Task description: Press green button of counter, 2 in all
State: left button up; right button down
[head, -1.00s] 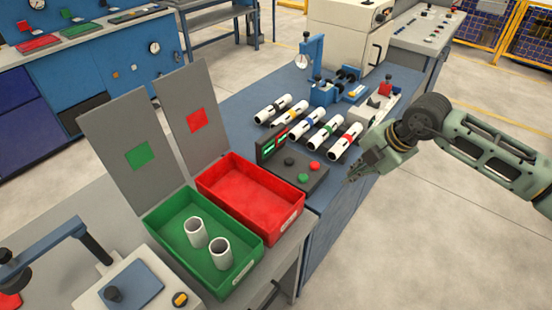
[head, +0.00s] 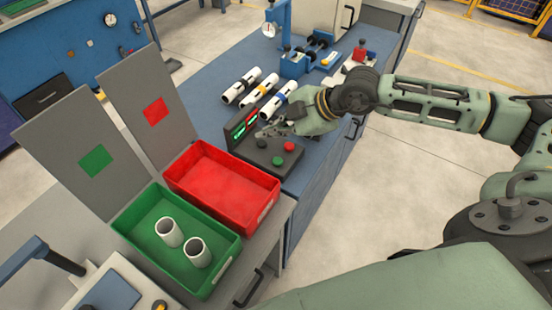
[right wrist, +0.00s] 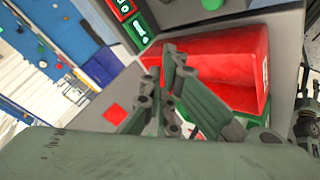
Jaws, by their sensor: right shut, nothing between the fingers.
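The counter (head: 260,155) is a dark box on the blue bench, with a lit upright display (head: 243,124) behind its buttons. Its green button (head: 277,161) is at the front and its red button (head: 290,146) to the right. Dark knobs are on the left and back of the box. My right gripper (head: 266,131) is shut and empty, above the back of the counter near the display, apart from the green button. In the right wrist view, its fingers (right wrist: 175,65) show before the red bin, and the display (right wrist: 135,20) is at the top. My left gripper is out of view.
A red bin (head: 268,208) and a green bin (head: 222,265) with two white pipes (head: 168,232) stand left of the counter. Banded white pipes (head: 240,86) lie behind it; my right arm hides part of that area. Grey panels stand behind the bins.

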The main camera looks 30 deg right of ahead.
notch_tip(320, 180, down, 8)
jog(key=b, duration=0.4)
jog(key=shift+r, duration=0.15)
jog(key=shift+f+b, duration=0.55)
jog(key=shift+b, duration=0.15)
jog(key=shift+f, duration=0.1)
dwell(0.6)
jog(key=shift+f+b, duration=0.35)
jog(key=shift+b, duration=0.2)
jog(key=shift+f+b, duration=0.45)
jog(key=shift+b, duration=0.1)
dwell(0.4)
dwell(0.3)
jog(key=shift+r+p, duration=0.5)
jog(key=shift+r, duration=0.4)
jog(key=shift+r, duration=0.1)
jog(key=shift+r+p, duration=1.35)
jog(key=shift+r, duration=1.05)
